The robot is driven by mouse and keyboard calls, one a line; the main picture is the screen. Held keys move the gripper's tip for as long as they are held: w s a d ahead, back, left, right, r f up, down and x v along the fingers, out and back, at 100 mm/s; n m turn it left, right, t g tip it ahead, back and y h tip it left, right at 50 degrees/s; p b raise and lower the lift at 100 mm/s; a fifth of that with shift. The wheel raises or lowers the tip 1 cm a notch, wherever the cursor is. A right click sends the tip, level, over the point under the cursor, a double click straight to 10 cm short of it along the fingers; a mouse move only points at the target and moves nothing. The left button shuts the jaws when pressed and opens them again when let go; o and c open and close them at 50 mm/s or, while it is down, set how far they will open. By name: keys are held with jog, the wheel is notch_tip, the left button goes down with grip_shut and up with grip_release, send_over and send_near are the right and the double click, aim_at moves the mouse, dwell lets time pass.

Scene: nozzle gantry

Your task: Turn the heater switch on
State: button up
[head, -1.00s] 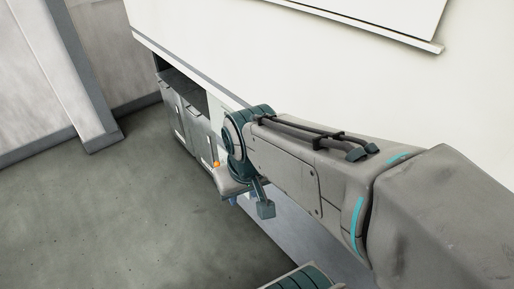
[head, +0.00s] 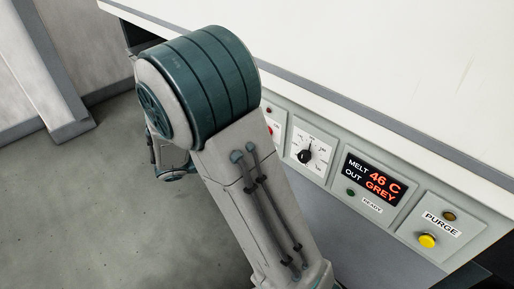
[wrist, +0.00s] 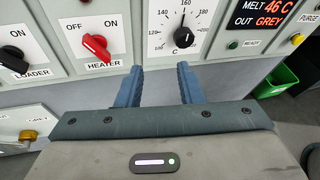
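The heater switch (wrist: 96,46) is a red knob on a white plate in the wrist view, with OFF at its upper left and ON at its upper right. Its pointer leans to the upper left, toward OFF. In the head view my arm hides most of its plate. My gripper (wrist: 159,78) is open and empty in the wrist view. Its two blue fingers are below the temperature dial, to the lower right of the heater switch, and do not appear to touch it. My gripper is hidden in the head view.
The black loader knob (wrist: 13,60) is left of the heater. The temperature dial (wrist: 183,37) is right of it. The display (head: 371,181) reads melt 46 C, out grey. The yellow purge button (head: 428,241) is farther right. A green bin (wrist: 277,80) stands at the right.

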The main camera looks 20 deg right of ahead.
jog(key=w+a+f+n+t+h+b, duration=0.3)
jog(key=w+a+f+n+t, duration=0.15)
jog(key=w+f+n, duration=0.2)
jog(key=b+x, duration=0.4)
jog(key=x, duration=1)
jog(key=shift+w+r+t, duration=0.25)
jog(key=shift+r+t, duration=0.1)
jog(key=shift+n, duration=0.25)
jog(key=shift+a, duration=0.1)
grip_shut()
